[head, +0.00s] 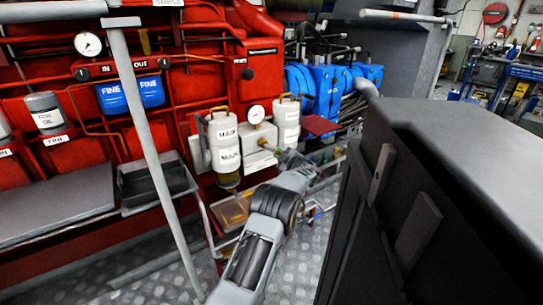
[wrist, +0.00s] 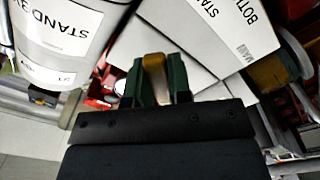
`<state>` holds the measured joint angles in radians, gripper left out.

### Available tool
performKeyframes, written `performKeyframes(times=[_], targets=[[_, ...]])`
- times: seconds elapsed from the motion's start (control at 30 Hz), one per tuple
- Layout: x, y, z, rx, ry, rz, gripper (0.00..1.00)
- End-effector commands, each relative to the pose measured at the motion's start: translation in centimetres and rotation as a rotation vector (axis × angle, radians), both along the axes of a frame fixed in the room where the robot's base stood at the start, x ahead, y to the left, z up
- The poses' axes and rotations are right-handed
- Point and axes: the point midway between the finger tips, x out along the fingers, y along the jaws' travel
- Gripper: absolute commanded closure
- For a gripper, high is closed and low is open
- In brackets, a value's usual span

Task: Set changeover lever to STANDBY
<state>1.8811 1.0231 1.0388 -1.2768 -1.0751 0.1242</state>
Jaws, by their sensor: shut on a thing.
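The changeover lever (wrist: 153,63) is a tan, brass-coloured piece standing between my gripper's two dark green fingers in the wrist view. My gripper (wrist: 156,77) is shut on it. Behind the lever is a white block (wrist: 195,35) with upside-down lettering, partly readable as STAN…, BOTTL… and MAIN. In the head view my gripper (head: 285,158) is beside the lower right of the white block (head: 258,145) with a round gauge. The lever cannot be made out there, and its exact angle is unclear.
A white bottle with a STANDBY label (wrist: 62,35) stands close at left in the wrist view. White bottles flank the block at left (head: 224,145) and right (head: 287,122) in the head view. A dark cabinet (head: 430,190) stands close at right, and a grey post (head: 155,160) at left.

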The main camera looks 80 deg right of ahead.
Motion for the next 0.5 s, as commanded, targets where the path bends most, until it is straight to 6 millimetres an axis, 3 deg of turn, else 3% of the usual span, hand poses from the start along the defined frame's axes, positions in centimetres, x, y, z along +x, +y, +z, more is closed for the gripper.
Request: performKeyframes(times=[0.4, 0.43, 0.5], targets=[[-0.29, -0.01, 0.03, -0.007, 0.01, -0.004, 1.0], [-0.29, -0.02, 0.03, -0.007, 0.01, -0.004, 0.79], [-0.25, -0.01, 0.04, -0.006, 0.01, -0.004, 0.72]])
